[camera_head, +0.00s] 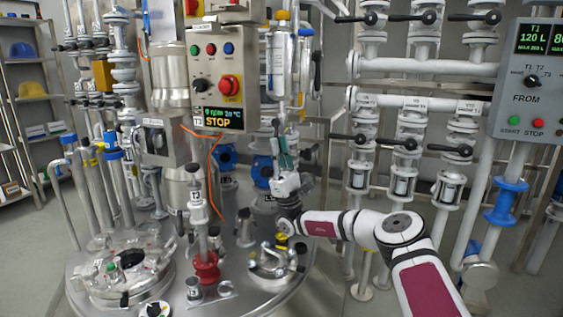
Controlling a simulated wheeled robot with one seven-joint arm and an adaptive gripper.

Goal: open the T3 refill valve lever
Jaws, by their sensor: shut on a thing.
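My gripper (286,150) is raised at the middle of the picture, at the vertical pipework right of the control box. Its fingers point up and are shut on what appears to be the T3 refill valve lever. The lever is mostly hidden by the fingers and is too small to tell its angle. A T3 label (195,195) is on a steel column left of the gripper, above a red fitting (206,268).
A control box (222,80) with a STOP display hangs left of the gripper. The steel vessel top (235,285) below carries round hatches (125,268). Black-handled valves (405,145) line the pipes at right. A tank panel (540,80) stands far right, shelves (20,70) far left.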

